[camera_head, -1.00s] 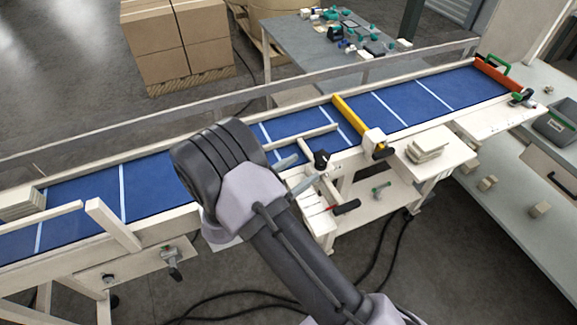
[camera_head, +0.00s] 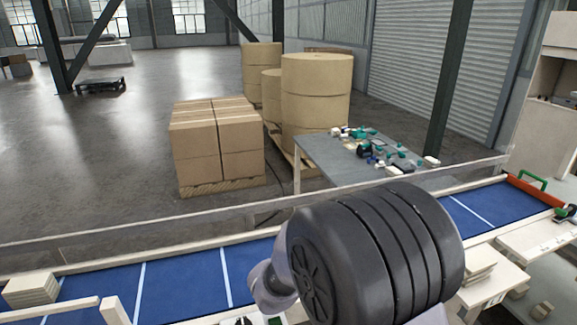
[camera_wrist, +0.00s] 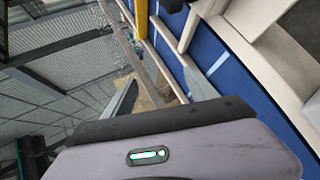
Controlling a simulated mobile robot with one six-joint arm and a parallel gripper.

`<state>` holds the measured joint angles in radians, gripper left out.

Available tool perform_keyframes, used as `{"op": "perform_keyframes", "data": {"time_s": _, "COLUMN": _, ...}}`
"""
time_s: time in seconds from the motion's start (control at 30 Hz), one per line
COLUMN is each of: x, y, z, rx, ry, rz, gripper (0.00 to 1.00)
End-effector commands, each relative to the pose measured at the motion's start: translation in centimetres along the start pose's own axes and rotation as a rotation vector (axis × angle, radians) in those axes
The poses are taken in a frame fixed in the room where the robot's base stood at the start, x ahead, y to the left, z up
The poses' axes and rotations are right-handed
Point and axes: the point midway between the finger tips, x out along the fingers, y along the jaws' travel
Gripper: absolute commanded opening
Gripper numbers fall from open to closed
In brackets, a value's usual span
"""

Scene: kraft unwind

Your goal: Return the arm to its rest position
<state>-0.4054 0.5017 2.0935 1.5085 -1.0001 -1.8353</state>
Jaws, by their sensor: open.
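My gripper (camera_wrist: 162,90) shows in the wrist view, with two grey fingertips spread apart and nothing between them. Its body with a small green light fills the bottom of that view. In the head view my folded arm covers the lower middle, with its large dark joint in front of the conveyor. Only a small dark part near the bottom edge there may belong to the gripper; its fingers cannot be made out.
A yellow bar (camera_wrist: 141,16) shows in the wrist view.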

Motion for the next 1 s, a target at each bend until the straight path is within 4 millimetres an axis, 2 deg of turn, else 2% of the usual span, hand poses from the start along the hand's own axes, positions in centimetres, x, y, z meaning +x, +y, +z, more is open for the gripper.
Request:
{"op": "perform_keyframes", "data": {"time_s": 0.03, "x": -1.1, "y": 1.0, "z": -0.5, "rx": 0.271, "ry": 0.139, "rz": -0.065, "gripper": 0.66}}
{"op": "perform_keyframes", "data": {"time_s": 0.07, "x": -2.6, "y": 1.6, "z": -0.9, "rx": 0.429, "ry": 0.221, "rz": -0.133, "gripper": 0.66}}
{"op": "perform_keyframes", "data": {"time_s": 0.1, "x": -5.0, "y": 2.1, "z": -0.9, "rx": 0.614, "ry": 0.306, "rz": -0.240, "gripper": 0.66}}
{"op": "perform_keyframes", "data": {"time_s": 0.17, "x": -9.4, "y": 1.6, "z": 0.3, "rx": 0.845, "ry": 0.369, "rz": -0.425, "gripper": 0.66}}
{"op": "perform_keyframes", "data": {"time_s": 0.2, "x": -12.4, "y": 0.3, "z": 1.9, "rx": 0.972, "ry": 0.361, "rz": -0.551, "gripper": 0.66}}
{"op": "perform_keyframes", "data": {"time_s": 0.27, "x": -16.5, "y": -2.5, "z": 5.3, "rx": 1.130, "ry": 0.273, "rz": -0.713, "gripper": 0.66}}
{"op": "perform_keyframes", "data": {"time_s": 0.3, "x": -18.6, "y": -4.5, "z": 7.6, "rx": 1.214, "ry": 0.184, "rz": -0.786, "gripper": 0.66}}
{"op": "perform_keyframes", "data": {"time_s": 0.4, "x": -22.1, "y": -8.7, "z": 12.7, "rx": 1.377, "ry": -0.040, "rz": -0.866, "gripper": 0.66}}
{"op": "perform_keyframes", "data": {"time_s": 0.5, "x": -24.0, "y": -11.2, "z": 15.9, "rx": 1.479, "ry": -0.198, "rz": -0.872, "gripper": 0.66}}
{"op": "perform_keyframes", "data": {"time_s": 0.6, "x": -24.7, "y": -12.2, "z": 17.2, "rx": 1.524, "ry": -0.269, "rz": -0.866, "gripper": 0.66}}
{"op": "perform_keyframes", "data": {"time_s": 1.0, "x": -24.9, "y": -12.1, "z": 17.3, "rx": 1.527, "ry": -0.275, "rz": -0.867, "gripper": 0.66}}
